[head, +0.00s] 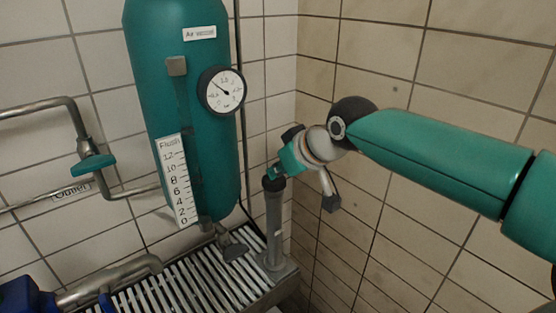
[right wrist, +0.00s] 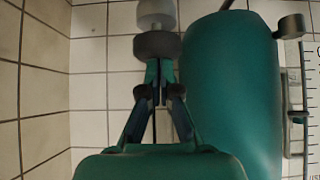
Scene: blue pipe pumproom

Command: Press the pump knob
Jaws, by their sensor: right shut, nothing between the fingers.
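The pump knob (head: 272,184) is a dark round cap on top of an upright grey post (head: 274,230) beside the green air vessel. In the right wrist view the dark knob (right wrist: 157,45) shows straight beyond my fingertips, with its grey post behind it. My right gripper (head: 277,174) reaches in from the right and is just above the knob. In the right wrist view the fingers of my right gripper (right wrist: 160,70) are together and empty, with their tips at the knob's edge. I cannot tell whether they touch it. My left gripper is not in view.
The green air vessel (head: 180,90) with a round gauge (head: 221,91) and a scale plate (head: 175,180) stands left of the post. A slatted grate (head: 180,287) lies below. Grey pipes with a green-handled valve (head: 93,165) run along the left wall. Tiled walls close the corner.

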